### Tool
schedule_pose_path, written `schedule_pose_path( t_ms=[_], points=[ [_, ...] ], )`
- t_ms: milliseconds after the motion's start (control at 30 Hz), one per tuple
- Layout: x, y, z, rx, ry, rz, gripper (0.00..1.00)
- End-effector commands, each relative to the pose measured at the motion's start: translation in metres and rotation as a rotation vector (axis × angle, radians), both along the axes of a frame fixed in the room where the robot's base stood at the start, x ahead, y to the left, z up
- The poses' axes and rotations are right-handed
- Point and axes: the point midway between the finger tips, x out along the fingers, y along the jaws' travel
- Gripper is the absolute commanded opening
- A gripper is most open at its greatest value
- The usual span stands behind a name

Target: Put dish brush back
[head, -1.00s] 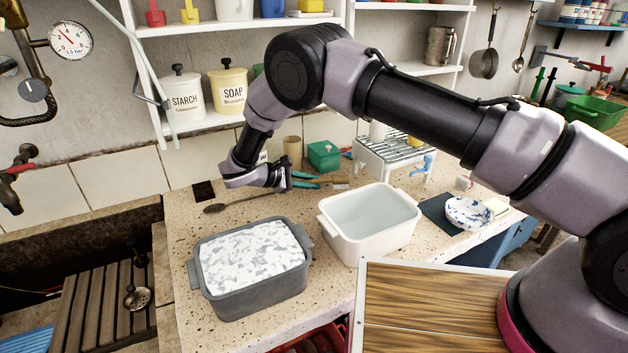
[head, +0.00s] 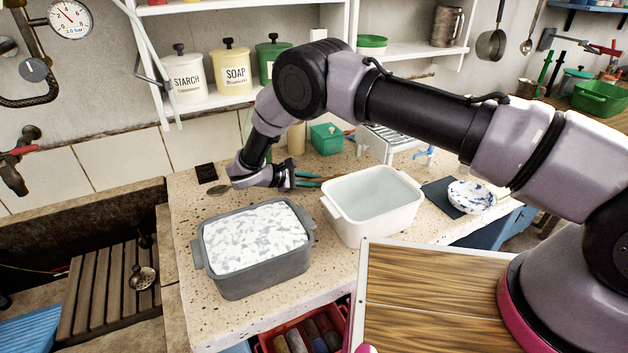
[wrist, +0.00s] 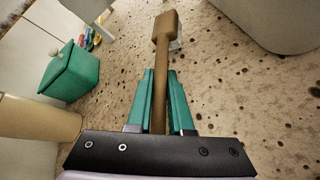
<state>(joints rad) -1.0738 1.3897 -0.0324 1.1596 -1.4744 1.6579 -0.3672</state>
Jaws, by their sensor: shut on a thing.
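The dish brush (wrist: 165,30) shows in the wrist view with a wooden head, a thin wooden handle and a little pale bristle under the head. My gripper (wrist: 160,75) has teal fingers and is shut on the brush's handle. The head points away from me, beyond the fingertips. In the head view my gripper (head: 315,180) is low over the counter, behind the grey and white basins. The brush is mostly hidden there. I cannot tell whether it touches the counter.
A tan cylinder (wrist: 35,118) and a green lidded box (wrist: 72,75) stand left of the brush in the wrist view. The white basin (head: 372,207), suds-filled grey basin (head: 255,270), spoon (head: 218,189) and metal rack (head: 392,142) are close by. A shelf (head: 210,103) overhangs the back.

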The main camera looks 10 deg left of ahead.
Motion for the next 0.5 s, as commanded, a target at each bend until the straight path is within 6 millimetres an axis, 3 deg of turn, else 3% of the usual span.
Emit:
schedule_pose_path(
  t_ms=[500],
  points=[
    [-0.0003,0.0000,-0.0069,-0.001,0.001,0.000,0.00]
  ],
)
